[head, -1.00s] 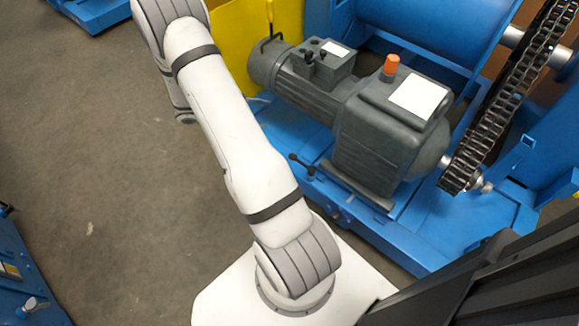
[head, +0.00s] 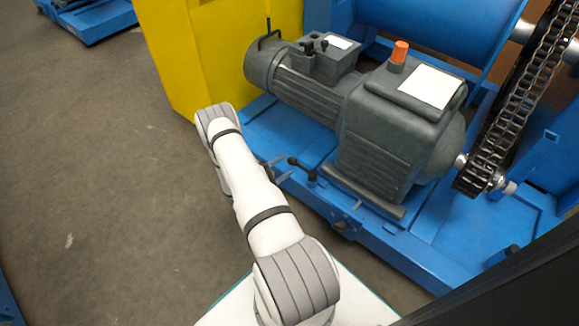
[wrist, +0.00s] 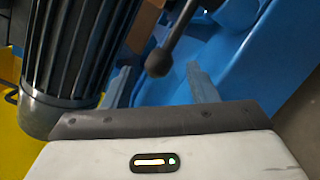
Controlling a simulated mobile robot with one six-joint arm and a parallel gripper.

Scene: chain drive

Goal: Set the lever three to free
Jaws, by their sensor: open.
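A dark lever (head: 303,168) with a round knob stands at the near edge of the blue base, in front of the motor. No label shows whether it is lever three. In the wrist view, its black knob (wrist: 158,62) and slanting rod appear between my two finger lines. My gripper (head: 277,170) is beside this lever, partly hidden by my arm. In the wrist view my gripper (wrist: 157,75) is open, one finger on each side of the knob. I cannot tell whether a finger touches it.
The grey motor (head: 300,92) and gearbox (head: 385,145) stand close behind the lever. A handle (head: 265,38) and small knobs (head: 317,46) are on the motor. A chain (head: 515,100) runs at the right. A yellow panel (head: 200,50) stands at the back. The floor at left is clear.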

